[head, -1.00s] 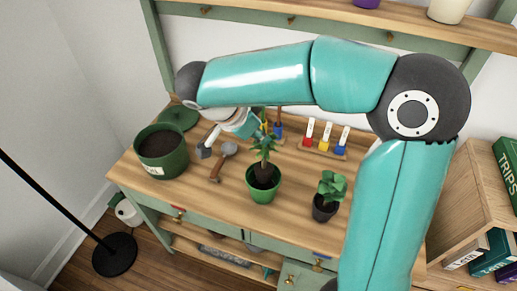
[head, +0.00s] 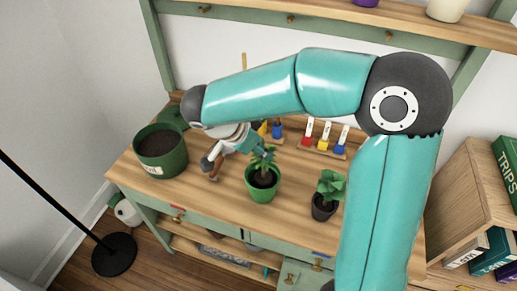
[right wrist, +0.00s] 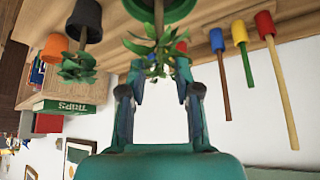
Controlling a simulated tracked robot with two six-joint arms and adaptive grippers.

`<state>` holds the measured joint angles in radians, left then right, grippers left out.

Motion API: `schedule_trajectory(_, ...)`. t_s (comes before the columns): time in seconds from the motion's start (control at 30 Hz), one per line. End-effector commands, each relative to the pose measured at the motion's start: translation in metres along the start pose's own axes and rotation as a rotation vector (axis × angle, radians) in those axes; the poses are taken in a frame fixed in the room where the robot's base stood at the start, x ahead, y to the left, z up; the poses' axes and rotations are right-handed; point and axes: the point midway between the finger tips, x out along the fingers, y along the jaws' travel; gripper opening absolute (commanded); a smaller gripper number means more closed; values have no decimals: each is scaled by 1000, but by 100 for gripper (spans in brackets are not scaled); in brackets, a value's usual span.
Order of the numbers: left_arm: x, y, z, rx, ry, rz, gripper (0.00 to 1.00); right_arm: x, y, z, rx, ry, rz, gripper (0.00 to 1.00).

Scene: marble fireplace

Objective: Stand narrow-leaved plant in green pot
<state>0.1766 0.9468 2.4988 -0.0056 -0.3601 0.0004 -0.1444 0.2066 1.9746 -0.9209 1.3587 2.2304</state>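The narrow-leaved plant (head: 264,162) stands upright in a small green pot (head: 262,190) near the middle of the bench. In the right wrist view the plant's leaves (right wrist: 152,47) show just beyond and between the fingertips, below its green pot (right wrist: 172,9). A large dark green pot (head: 176,160) with soil (head: 160,142) and a label stands at the left of the bench. My right gripper (head: 256,146) reaches in from the left behind the plant, partly hidden by its arm. In the right wrist view the right gripper (right wrist: 160,79) is open and empty. My left gripper is out of view.
A black pot (head: 322,208) with a broad-leaved plant stands right of the small green pot. A trowel (head: 213,175) lies left of it, partly hidden. A rack of coloured, labelled items (head: 322,150) stands behind. A wooden shelf unit (head: 470,190) is at the right.

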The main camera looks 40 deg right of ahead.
Motion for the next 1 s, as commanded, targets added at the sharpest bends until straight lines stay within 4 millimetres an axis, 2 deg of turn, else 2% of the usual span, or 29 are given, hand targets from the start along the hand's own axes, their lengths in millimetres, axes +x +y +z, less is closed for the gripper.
schedule_trajectory(0.37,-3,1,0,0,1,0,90,-6,-1,-1,-1,0,-3,32)
schedule_trajectory(0.57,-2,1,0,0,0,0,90,-38,-2,0,-1,-1,-7,32)
schedule_trajectory(0.8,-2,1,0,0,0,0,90,-88,-2,0,-1,-1,-6,32)
schedule_trajectory(1.0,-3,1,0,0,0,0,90,-115,-1,0,-2,1,-3,32)
